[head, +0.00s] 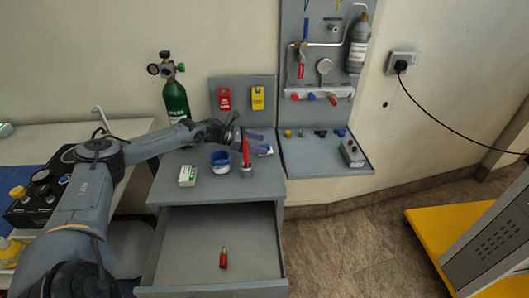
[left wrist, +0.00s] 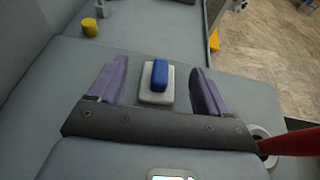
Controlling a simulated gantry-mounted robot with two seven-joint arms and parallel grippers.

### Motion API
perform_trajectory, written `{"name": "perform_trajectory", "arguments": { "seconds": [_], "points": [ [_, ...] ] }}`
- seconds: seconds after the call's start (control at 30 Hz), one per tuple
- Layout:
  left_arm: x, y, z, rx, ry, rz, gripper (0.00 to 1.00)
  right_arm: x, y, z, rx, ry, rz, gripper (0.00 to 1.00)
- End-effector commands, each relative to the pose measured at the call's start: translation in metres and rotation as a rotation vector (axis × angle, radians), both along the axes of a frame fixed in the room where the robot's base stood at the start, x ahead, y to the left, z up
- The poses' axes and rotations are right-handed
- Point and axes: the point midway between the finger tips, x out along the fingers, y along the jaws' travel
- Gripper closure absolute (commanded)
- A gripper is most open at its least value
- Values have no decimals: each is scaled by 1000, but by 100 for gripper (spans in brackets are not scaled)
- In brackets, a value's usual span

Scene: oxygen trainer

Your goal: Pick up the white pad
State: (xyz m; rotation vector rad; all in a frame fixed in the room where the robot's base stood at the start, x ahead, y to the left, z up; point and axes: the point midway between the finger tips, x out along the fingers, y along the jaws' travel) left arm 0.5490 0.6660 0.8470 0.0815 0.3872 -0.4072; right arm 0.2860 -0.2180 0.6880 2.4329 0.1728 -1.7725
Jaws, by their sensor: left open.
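The white pad (left wrist: 157,99) lies flat on the grey cabinet top, with a blue block-like part (left wrist: 160,75) on its upper face. In the left wrist view it sits between the two purple fingers, with a gap on each side. In the head view the pad (head: 265,151) shows small near the right edge of the cabinet top, close to the fingers. My left gripper (head: 256,145) is open and empty, with its fingers spread around the pad's place; it also shows in the left wrist view (left wrist: 160,88). I cannot tell its exact height. My right gripper is not in view.
A red upright tool (head: 246,154), a blue-rimmed cup (head: 220,161) and a white-green box (head: 187,176) stand near my left gripper. A green cylinder (head: 176,101) stands behind. An open drawer (head: 185,245) below holds a red item (head: 223,258). A panel shelf (head: 318,157) adjoins right.

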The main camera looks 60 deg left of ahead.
Motion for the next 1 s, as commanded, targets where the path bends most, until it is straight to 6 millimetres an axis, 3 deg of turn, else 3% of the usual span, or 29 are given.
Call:
{"name": "perform_trajectory", "arguments": {
  "seconds": [0.3, 0.67, 1.0],
  "points": [
    [25, -12, -12, -1, -3, 2, 22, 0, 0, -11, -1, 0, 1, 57],
    [27, -14, -14, 0, 1, 0, 22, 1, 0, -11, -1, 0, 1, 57],
    [27, -13, -14, -1, 0, 0, 73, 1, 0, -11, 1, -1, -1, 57]
  ]
}}
